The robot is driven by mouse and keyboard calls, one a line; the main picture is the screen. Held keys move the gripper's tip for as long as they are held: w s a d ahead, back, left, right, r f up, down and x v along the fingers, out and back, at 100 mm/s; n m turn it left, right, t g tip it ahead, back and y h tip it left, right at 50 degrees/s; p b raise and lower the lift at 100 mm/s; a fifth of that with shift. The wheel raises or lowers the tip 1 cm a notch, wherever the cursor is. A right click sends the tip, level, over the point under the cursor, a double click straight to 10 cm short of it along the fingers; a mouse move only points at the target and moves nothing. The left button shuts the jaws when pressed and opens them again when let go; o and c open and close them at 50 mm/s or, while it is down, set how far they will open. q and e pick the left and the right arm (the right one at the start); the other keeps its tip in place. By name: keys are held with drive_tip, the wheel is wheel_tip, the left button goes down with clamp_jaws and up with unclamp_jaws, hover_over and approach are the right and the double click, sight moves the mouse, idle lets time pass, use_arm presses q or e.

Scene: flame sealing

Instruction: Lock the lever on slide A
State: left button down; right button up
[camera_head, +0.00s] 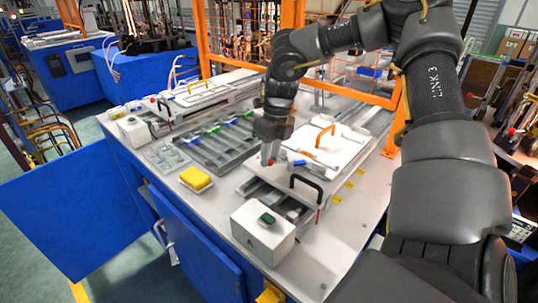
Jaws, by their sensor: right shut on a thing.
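Slide A appears to be the near slide, a flat pale plate (335,150) on rails at the right of the white table, with an orange handle and a black handle (306,181); no label is legible. My right gripper (268,160) points down at the plate's left edge. It is shut on a small lever there, mostly hidden by the fingers; a bit of red shows at the fingertips. Whether the lever is locked cannot be told. A small blue part lies just right of the fingers. My left gripper is not in view.
A white box with a green button (263,232) stands at the table's front. A yellow sponge-like block (196,179) lies left of my gripper. A grey tray with green and blue clips (210,140) is behind it. Another slide (205,95) is at the back left. Orange posts frame the rear.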

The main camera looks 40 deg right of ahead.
drive_tip(key=s+n, duration=0.1)
drive_tip(key=s+n+b, duration=0.1)
drive_tip(key=n, duration=0.1)
drive_tip(key=shift+a+f+g, duration=0.15)
drive_tip(key=shift+a+g, duration=0.15)
drive_tip(key=n, duration=0.1)
drive_tip(key=s+n+b, duration=0.1)
drive_tip(key=shift+a+n, duration=0.1)
drive_tip(key=shift+n, duration=0.3)
clamp_jaws()
drive_tip(key=shift+s+n+g+h, duration=0.15)
drive_tip(key=shift+n+g+h, duration=0.15)
drive_tip(key=shift+n, duration=0.2)
drive_tip(key=shift+s, duration=0.1)
drive_tip(key=o, duration=1)
unclamp_jaws()
drive_tip(key=shift+s, duration=0.15)
drive_tip(key=shift+c, duration=0.2)
